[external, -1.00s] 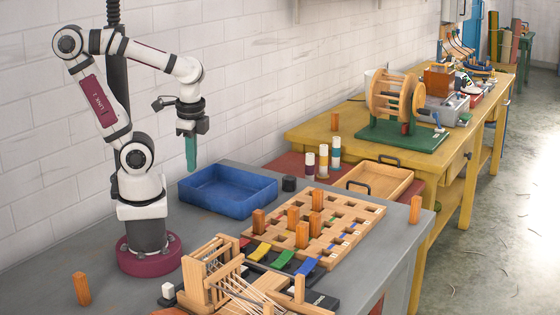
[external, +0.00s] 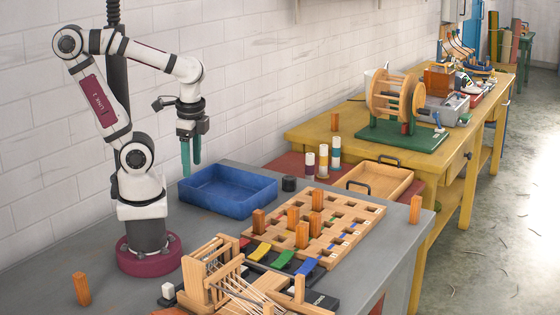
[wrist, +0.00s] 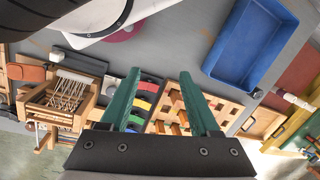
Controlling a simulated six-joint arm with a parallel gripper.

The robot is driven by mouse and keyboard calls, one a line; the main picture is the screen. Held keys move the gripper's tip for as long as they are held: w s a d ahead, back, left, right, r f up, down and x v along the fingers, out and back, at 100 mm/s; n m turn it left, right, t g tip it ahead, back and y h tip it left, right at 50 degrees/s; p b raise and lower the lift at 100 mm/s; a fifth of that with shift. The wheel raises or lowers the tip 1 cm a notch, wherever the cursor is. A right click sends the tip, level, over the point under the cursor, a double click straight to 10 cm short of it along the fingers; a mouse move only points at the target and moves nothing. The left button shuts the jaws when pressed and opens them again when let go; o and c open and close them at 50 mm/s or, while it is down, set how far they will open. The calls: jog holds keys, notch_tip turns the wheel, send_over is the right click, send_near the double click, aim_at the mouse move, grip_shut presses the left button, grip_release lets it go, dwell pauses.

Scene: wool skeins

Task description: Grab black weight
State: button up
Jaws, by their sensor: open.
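The black weight (external: 289,184) is a small dark cylinder standing on the grey table, just right of the blue tray (external: 228,187). My gripper (external: 191,166) hangs with its green fingers pointing down, left of the blue tray and well apart from the weight. The fingers are spread and nothing is between them. In the wrist view my gripper (wrist: 185,82) also shows two separated green fingers. A small dark spot near the tray's corner there may be the weight, but it is too small to be sure.
A small wooden loom (external: 215,275) is at the front. Striped spools (external: 323,160) and a wooden drawer tray (external: 380,180) stand behind. The blue tray is empty.

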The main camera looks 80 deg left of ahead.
jog(key=w+r+n+g+h, duration=0.1)
jog(key=w+r+n+h, duration=0.1)
jog(key=w+n, duration=0.3)
jog(key=n+t+h, duration=0.7)
jog(key=n+t, duration=0.5)
jog(key=n, duration=1.8)
send_over(287, 177)
jog(key=s+a, duration=0.6)
jog(key=s, duration=0.4)
notch_tip(287, 177, down, 18)
jog(key=shift+w+r, duration=0.15)
jog(key=shift+r, duration=0.1)
jog(key=shift+t, duration=0.4)
jog(key=x, duration=1.1)
jog(key=shift+w+d+f, duration=0.1)
jog(key=shift+w+f, duration=0.1)
jog(key=shift+f, duration=0.15)
grip_shut()
